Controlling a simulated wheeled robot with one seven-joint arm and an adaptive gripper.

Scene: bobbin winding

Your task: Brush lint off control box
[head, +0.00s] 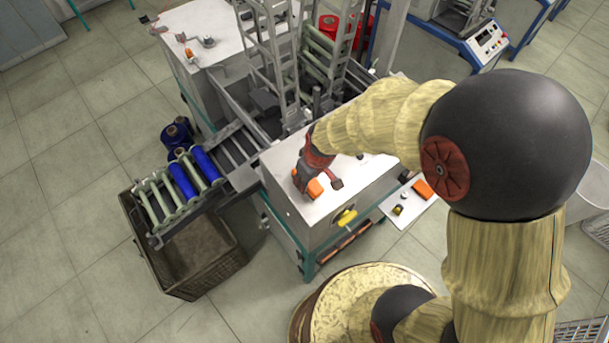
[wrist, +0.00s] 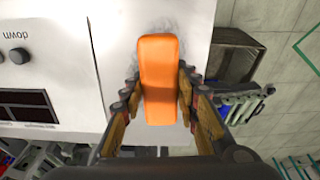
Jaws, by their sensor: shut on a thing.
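The white control box (head: 281,170) stands near the middle of the head view, and its pale top (wrist: 116,45) fills much of the wrist view. My gripper (head: 312,176) is over this top, shut on an orange brush (wrist: 160,55). The brush's end also shows in the head view (head: 315,188). In the wrist view my gripper's fingers (wrist: 158,85) are on both sides of the brush. Grey lint (wrist: 194,24) shows on the white surface around the brush's far end. The brush's underside is hidden, so I cannot tell whether it touches the surface.
A brown crate (head: 180,278) stands left, below rollers with blue bobbins (head: 183,181). Metal frames rise behind. Floor at left is clear.

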